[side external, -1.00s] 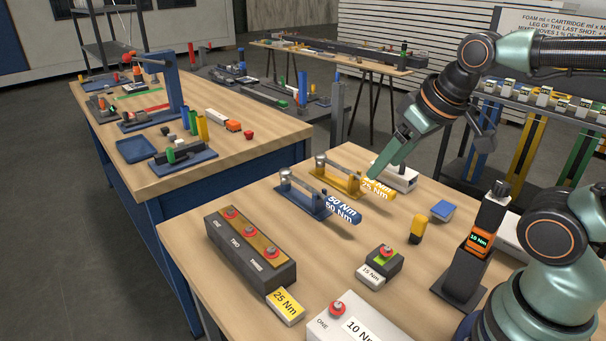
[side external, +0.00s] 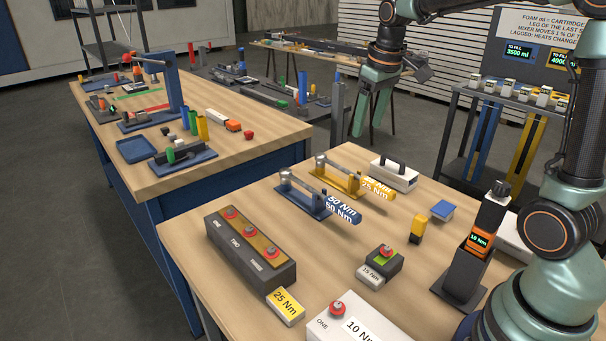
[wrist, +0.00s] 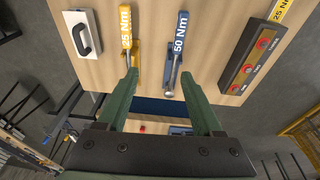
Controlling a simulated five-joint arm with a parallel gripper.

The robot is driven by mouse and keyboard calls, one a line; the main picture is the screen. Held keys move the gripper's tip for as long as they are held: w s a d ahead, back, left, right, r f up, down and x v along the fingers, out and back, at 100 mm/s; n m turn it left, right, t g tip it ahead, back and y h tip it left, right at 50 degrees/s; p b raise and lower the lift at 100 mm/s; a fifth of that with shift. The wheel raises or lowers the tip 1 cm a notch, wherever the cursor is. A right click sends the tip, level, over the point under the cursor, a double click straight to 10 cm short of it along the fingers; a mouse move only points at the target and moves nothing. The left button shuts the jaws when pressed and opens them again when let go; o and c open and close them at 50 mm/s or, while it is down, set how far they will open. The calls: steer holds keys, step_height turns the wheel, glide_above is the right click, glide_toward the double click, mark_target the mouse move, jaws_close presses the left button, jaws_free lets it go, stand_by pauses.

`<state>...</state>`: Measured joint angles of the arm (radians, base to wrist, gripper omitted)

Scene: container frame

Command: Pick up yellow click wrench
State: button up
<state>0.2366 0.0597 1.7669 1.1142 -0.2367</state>
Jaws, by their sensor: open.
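The yellow click wrench (side external: 376,188) lies in a yellow cradle (side external: 338,178) on the near wooden table, its handle marked 25 Nm. In the wrist view the yellow wrench (wrist: 126,32) shows just beyond the left finger. The blue click wrench (side external: 340,206), marked 50 Nm, lies beside it in a blue cradle (side external: 304,198); it also shows in the wrist view (wrist: 181,38). My gripper (side external: 372,115) is open and empty, raised above the far edge of the table and pointing down. In the wrist view my gripper (wrist: 162,90) has its fingers spread wide.
A white block with a dark handle (side external: 394,175) stands right of the yellow wrench. The three-button box (side external: 250,250), a tool stand (side external: 470,260) and a blue block (side external: 442,211) are also on this table. A second bench (side external: 240,150) stands at left.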

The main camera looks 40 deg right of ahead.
steer(key=w+d+f+g, duration=0.2)
steer(key=w+d+f, duration=0.4)
steer(key=d+f, duration=0.25)
glide_above(371, 180)
steer(key=shift+y, duration=0.3)
steer(key=f, duration=0.4)
steer(key=w+f, duration=0.1)
steer(key=f, duration=0.1)
steer(key=shift+a+f, duration=0.15)
steer(key=shift+f, duration=0.1)
steer(key=f, duration=0.2)
steer(key=s+f, duration=0.1)
steer(key=f, duration=0.1)
steer(key=shift+s+f, duration=0.1)
steer(key=shift+f, duration=0.5)
jaws_close()
steer(key=shift+d+r, duration=0.15)
steer(key=shift+d, duration=0.05)
